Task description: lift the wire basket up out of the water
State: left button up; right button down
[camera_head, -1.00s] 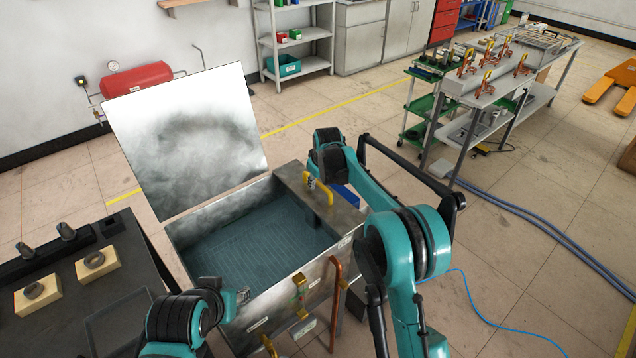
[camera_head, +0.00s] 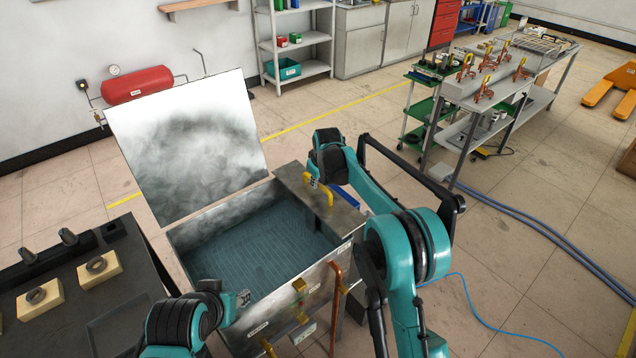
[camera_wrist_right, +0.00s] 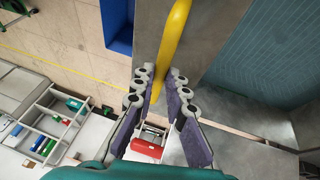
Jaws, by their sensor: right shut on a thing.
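The wire basket (camera_head: 262,250) shows as a faint mesh under dark blue-green water in the open metal tank (camera_head: 345,248). The mesh also shows in the right wrist view (camera_wrist_right: 285,50). A yellow handle (camera_head: 322,197) rises over the tank's right end plate; I cannot see how it joins the basket. My right gripper (camera_wrist_right: 160,74) is shut on the yellow handle, its padded fingers on either side of the bar. My left gripper (camera_head: 243,298) is above the tank's near left edge, mostly hidden behind its arm; its fingers cannot be made out.
A raised lid (camera_head: 190,145) stands behind the tank. A dark bench (camera_head: 70,315) with pale blocks is at left. A copper pipe (camera_head: 335,305) and yellow fittings are on the tank's front. A trolley with orange clamps (camera_head: 487,93) stands at the back right, with open floor between.

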notch_tip(320, 180, up, 16)
jog(key=p, duration=0.9)
jog(key=shift+w+r, duration=0.1)
jog(key=shift+w, duration=0.05)
jog(key=c, duration=1.8)
grip_release()
jog(key=shift+c, duration=0.2)
jog(key=o, duration=0.3)
jog(key=shift+r, duration=0.1)
jog(key=v, duration=1.2)
jog(key=shift+s, duration=0.2)
